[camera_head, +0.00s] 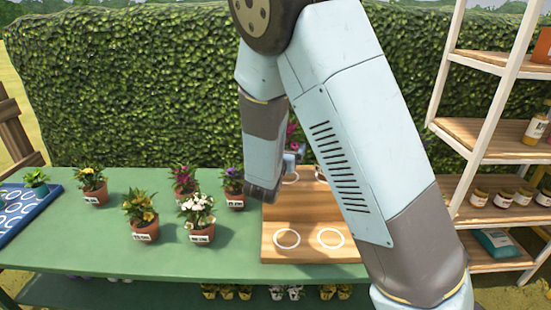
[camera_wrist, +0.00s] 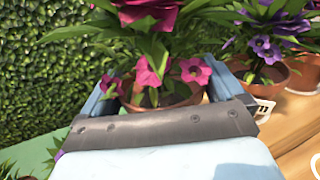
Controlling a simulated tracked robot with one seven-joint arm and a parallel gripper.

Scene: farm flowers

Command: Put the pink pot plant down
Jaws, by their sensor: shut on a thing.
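The pink pot plant (camera_wrist: 150,76) has bright pink flowers, green leaves and a terracotta pot. My gripper (camera_wrist: 160,95) is shut on its pot, with one blue finger on each side. In the head view my arm hides most of it; a few pink flowers (camera_head: 291,130) show above my gripper (camera_head: 293,158), over the back of the stepped wooden stand (camera_head: 262,240). The stand has white ring marks, two of them empty on its front step. A purple pot plant (camera_wrist: 268,55) stands on wood to the right in the wrist view. Whether the held pot touches anything is hidden.
The green table (camera_head: 110,235) holds several potted plants left of the stand, including white (camera_head: 197,215), yellow (camera_head: 141,212) and purple (camera_head: 233,186) ones. A blue ringed tray (camera_head: 38,225) lies at far left. A shelf rack (camera_head: 490,140) stands right; a hedge (camera_head: 120,90) rises behind.

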